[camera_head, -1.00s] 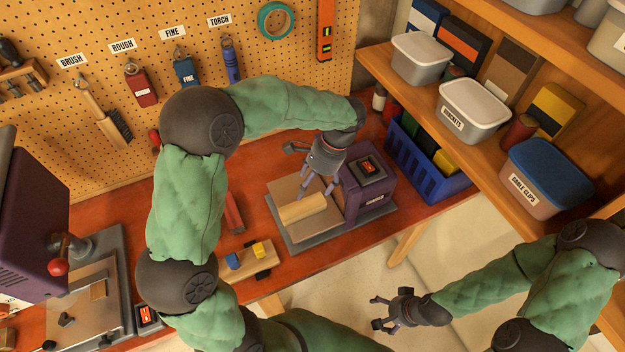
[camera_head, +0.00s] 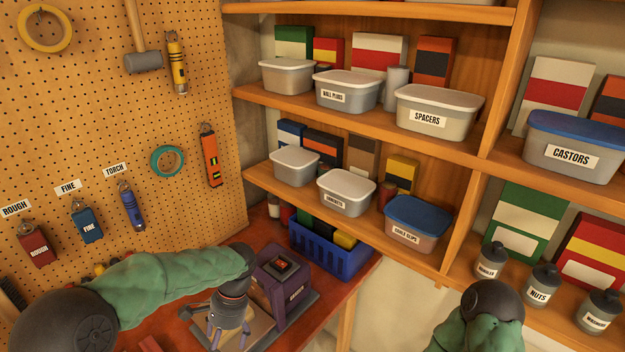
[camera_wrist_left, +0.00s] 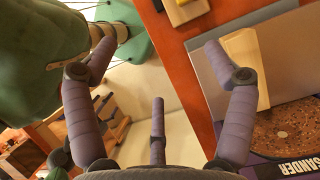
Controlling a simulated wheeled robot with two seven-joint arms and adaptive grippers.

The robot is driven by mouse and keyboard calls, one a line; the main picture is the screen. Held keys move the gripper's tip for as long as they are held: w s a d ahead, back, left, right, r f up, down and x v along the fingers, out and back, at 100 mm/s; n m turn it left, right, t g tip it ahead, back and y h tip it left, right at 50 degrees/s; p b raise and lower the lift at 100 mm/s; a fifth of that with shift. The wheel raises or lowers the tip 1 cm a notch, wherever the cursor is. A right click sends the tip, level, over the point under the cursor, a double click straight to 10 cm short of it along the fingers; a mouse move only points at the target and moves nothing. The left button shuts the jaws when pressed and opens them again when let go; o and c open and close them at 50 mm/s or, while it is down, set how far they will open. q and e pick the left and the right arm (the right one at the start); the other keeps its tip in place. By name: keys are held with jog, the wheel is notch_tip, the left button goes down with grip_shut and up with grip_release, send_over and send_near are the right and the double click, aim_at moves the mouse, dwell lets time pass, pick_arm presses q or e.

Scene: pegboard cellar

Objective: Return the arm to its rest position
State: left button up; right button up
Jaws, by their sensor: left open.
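My left arm (camera_head: 170,285) comes in from the left in the head view, with a green padded sleeve and dark joints. My left gripper (camera_head: 228,338) hangs over the purple sander (camera_head: 284,283) on the red bench. In the left wrist view the left gripper (camera_wrist_left: 165,75) has its purple fingers spread wide with nothing between them. A wooden block (camera_wrist_left: 243,62) lies on the sander's plate (camera_wrist_left: 285,50) beside the right finger. I cannot tell a touch. My right arm (camera_head: 485,315) shows only as an elbow at the lower right; its gripper is out of view.
A blue crate (camera_head: 327,255) stands on the bench behind the sander. Shelves (camera_head: 365,122) with lidded boxes and jars fill the right. A pegboard (camera_head: 95,130) with hung tools stands at left. Open floor lies right of the bench.

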pick_arm(q)
jog(key=s+d+f+n+t+h, duration=0.15)
jog(key=s+d+f+n, duration=0.3)
jog(key=f, duration=0.55)
jog(key=s+d+f+n+t+h, duration=0.1)
jog(key=s+d+f+n+h, duration=0.2)
jog(key=s+f, duration=0.45)
jog(key=s+d+f+n+t+h, duration=0.1)
jog(key=s+d+f+n+h, duration=0.2)
jog(key=f, duration=0.8)
notch_tip(320, 180, down, 13)
jog(key=d+b, duration=0.1)
jog(key=b, duration=1.1)
jog(key=shift+s+y+b, duration=0.35)
jog(key=shift+s, duration=0.05)
pick_arm(e)
notch_tip(320, 180, down, 13)
jog(key=s, duration=0.1)
jog(key=shift+r, duration=0.15)
jog(key=shift+s, duration=0.1)
